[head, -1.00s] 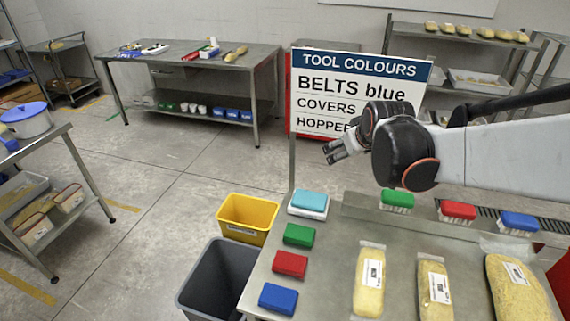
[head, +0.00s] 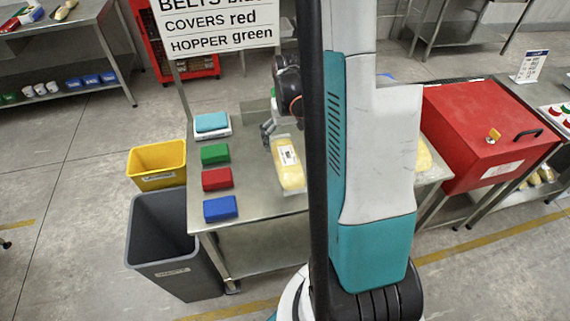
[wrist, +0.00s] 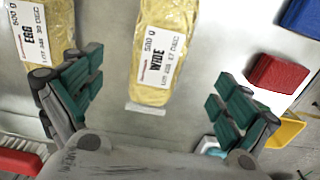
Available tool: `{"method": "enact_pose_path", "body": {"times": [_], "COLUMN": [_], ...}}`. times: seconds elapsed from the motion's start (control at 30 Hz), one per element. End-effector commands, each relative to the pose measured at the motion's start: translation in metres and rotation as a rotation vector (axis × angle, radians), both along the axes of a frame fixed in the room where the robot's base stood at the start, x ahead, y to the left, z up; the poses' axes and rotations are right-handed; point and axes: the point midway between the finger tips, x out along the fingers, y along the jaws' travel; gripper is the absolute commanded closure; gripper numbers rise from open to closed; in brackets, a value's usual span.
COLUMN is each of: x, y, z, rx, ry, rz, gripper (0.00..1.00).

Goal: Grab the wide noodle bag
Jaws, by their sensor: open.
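The wide noodle bag (wrist: 163,50) is a clear pack of yellow noodles with a white label reading WIDE. In the wrist view it lies flat on the steel table, beyond and between the spread fingers of my gripper (wrist: 160,100). My gripper is open and empty, and its fingers do not touch the bag. In the head view a yellow noodle bag (head: 288,165) lies beside my gripper (head: 268,130), partly hidden by my arm. A second bag, labelled EGG (wrist: 45,35), lies to the left in the wrist view, next to the left finger.
Green (head: 215,154), red (head: 217,179) and blue (head: 220,208) blocks line the table's left side, with a cyan one (head: 211,122) behind. A yellow bin (head: 157,165) and a grey bin (head: 160,245) stand left of the table. A red cover (head: 485,130) is at right.

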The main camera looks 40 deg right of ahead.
Motion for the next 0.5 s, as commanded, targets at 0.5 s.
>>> {"method": "enact_pose_path", "body": {"times": [0.5], "x": [0.002], "y": [-0.001], "z": [-0.052], "rx": [-0.001], "ry": [-0.001], "rz": [0.002], "gripper": [0.04]}}
